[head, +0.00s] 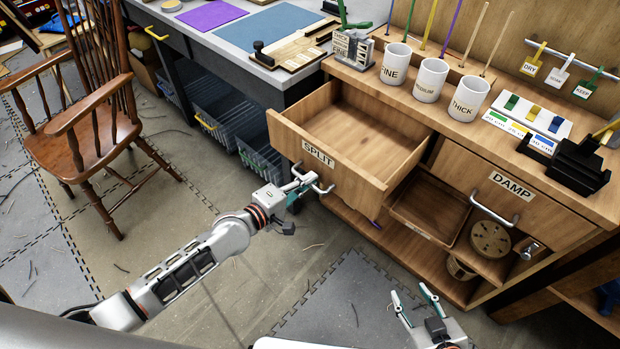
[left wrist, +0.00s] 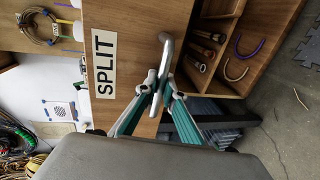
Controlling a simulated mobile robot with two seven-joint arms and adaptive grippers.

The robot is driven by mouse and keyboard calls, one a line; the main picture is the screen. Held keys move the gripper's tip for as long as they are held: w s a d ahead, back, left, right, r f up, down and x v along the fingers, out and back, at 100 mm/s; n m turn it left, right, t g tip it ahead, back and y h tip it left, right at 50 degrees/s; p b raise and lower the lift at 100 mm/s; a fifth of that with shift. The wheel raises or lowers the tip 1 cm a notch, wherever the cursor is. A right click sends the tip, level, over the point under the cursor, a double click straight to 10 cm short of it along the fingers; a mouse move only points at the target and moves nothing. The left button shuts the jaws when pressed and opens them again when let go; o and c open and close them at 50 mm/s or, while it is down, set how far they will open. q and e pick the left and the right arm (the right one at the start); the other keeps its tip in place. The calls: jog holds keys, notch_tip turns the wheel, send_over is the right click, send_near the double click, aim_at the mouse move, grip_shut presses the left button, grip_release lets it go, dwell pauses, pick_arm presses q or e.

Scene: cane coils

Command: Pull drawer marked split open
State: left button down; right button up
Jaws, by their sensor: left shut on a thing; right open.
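The wooden drawer marked SPLIT (head: 350,138) stands pulled out from the cabinet, and its inside looks empty. My left gripper (head: 308,182) is shut on that handle. In the left wrist view the fingers (left wrist: 160,88) close around the handle bar (left wrist: 164,62), beside the SPLIT label (left wrist: 104,64). My right gripper (head: 416,305) is open and empty, low in the head view, apart from the cabinet.
The drawer marked DAMP (head: 511,187) is to the right, above open shelves with a tray (head: 430,208). Labelled mugs (head: 430,80) stand on the cabinet top. A wooden chair (head: 88,130) stands at left. A dark grey mat (head: 345,300) lies on the floor.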

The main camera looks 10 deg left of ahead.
jog(key=shift+s+f, duration=0.1)
jog(key=shift+s, duration=0.05)
pick_arm(q)
jog(key=c, duration=2.1)
grip_release()
jog(key=shift+c, duration=0.2)
jog(key=v, duration=1.2)
jog(key=s+a+f+m+g+y+p, duration=0.1)
jog(key=s+a+f+m+y+p, duration=0.1)
jog(key=s+m, duration=0.5)
jog(key=s+a+f+m+g+y+p, duration=0.1)
jog(key=s+a+f+m+y, duration=0.3)
jog(key=s+m, duration=0.4)
jog(key=shift+s+f+y+p, duration=0.3)
jog(key=shift+s+f+p, duration=0.4)
jog(key=shift+f, duration=0.2)
pick_arm(e)
jog(key=r, duration=0.2)
jog(key=a, duration=0.1)
jog(key=shift+s+r, duration=0.35)
jog(key=shift+r, duration=0.05)
